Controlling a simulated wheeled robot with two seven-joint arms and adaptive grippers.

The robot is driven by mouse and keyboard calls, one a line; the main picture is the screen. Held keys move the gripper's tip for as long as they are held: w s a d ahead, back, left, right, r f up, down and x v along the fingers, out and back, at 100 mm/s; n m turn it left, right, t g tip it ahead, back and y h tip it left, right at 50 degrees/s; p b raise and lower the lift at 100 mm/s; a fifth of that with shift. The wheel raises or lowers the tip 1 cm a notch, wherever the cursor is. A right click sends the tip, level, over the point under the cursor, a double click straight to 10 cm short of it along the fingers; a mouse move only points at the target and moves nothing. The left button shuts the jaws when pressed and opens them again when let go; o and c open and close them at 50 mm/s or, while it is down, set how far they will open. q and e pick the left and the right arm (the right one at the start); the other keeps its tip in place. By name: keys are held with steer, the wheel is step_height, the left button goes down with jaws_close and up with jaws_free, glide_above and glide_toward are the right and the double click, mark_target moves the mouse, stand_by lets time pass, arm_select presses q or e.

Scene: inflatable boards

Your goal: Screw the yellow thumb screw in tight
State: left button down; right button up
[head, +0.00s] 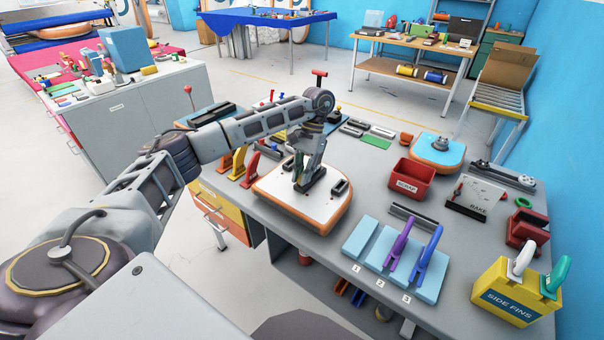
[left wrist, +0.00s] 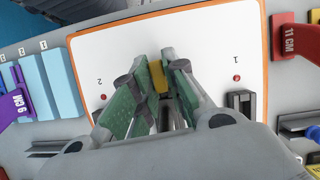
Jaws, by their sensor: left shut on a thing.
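The yellow thumb screw (left wrist: 158,76) shows between my left gripper's green-padded fingertips in the left wrist view. My left gripper (left wrist: 157,85) is shut on it, pointing down over the white board (left wrist: 110,50) with the orange rim. In the head view my left gripper (head: 303,178) stands over the middle of the same board (head: 278,194), and the screw cannot be made out there. A black fin box (head: 316,184) lies beside the fingertips. How deep the screw sits is hidden by the fingers. My right gripper is not in view.
Right of the board are a light-blue numbered rack (head: 358,238) with purple and blue fins, a red scrap bin (head: 408,181) and a yellow side-fins box (head: 515,296). Red and yellow fins (head: 250,170) stand to its left. Bare grey bench (head: 372,185) lies between board and bin.

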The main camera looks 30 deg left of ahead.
arm_select(q)
steer(key=shift+s+d+f+m+y, duration=0.1)
steer(key=shift+d+f+m+y, duration=0.05)
steer(key=shift+m, duration=0.35)
steer(key=shift+s+d+f+m+y, duration=0.1)
steer(key=shift+f+m+y, duration=0.05)
steer(key=shift+m, duration=0.35)
steer(key=shift+m+y, duration=0.6)
steer(key=shift+m, duration=1.1)
steer(key=c, duration=1.3)
jaws_free()
steer(key=shift+d+r, duration=0.1)
steer(key=shift+d, duration=0.05)
steer(key=shift+w+a+r, duration=0.1)
steer(key=shift+a, duration=0.1)
